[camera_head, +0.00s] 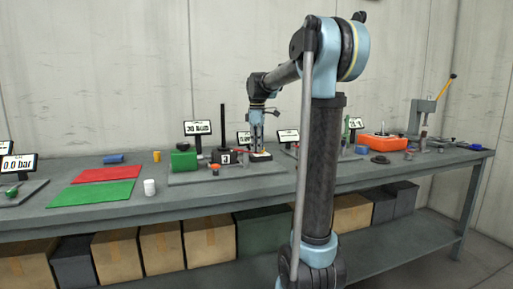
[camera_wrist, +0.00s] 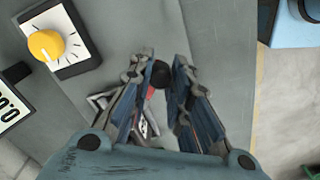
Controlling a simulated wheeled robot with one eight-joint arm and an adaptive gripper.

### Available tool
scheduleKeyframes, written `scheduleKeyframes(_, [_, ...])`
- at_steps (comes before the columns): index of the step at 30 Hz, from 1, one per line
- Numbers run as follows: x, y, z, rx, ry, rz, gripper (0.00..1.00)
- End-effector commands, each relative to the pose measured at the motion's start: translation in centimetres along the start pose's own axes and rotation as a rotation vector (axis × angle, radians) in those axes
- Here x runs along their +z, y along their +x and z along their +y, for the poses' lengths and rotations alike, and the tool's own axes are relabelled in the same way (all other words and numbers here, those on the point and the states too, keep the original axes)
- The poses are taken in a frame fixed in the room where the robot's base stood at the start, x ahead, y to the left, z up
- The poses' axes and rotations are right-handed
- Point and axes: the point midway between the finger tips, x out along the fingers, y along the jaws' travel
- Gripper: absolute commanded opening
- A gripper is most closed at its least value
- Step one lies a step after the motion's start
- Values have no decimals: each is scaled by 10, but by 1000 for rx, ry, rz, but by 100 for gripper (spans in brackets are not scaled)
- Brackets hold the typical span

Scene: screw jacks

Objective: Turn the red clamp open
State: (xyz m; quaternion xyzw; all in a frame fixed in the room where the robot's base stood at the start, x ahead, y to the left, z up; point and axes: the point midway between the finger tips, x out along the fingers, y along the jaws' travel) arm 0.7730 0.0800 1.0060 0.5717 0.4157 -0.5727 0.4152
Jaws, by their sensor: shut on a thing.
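My gripper (camera_head: 257,142) points down over the bench, behind my arm's upright link in the body camera view. In the wrist view its two fingers (camera_wrist: 164,68) are closed in around a dark round knob (camera_wrist: 160,77). A strip of red, part of the red clamp (camera_wrist: 151,94), shows just below the knob between the fingers. In the body camera view a small red piece (camera_head: 243,153) shows beside the fingertips. The fingers hide most of the clamp, so how far it is turned cannot be told.
A yellow knob (camera_wrist: 47,44) on a dial plate lies at the upper left of the wrist view. A green block (camera_head: 184,161) and a black block with a post stand left of my gripper. An orange case (camera_head: 382,142) sits to the right. Red and green mats lie at the left.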

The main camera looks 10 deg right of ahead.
Motion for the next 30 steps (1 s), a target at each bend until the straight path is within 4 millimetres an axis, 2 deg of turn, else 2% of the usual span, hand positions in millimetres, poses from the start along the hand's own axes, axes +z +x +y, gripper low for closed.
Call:
scheduleKeyframes(11, [-6,0,-11,1,212,2,0])
scheduleKeyframes(30, [-29,-1,-33,1,817,4,0])
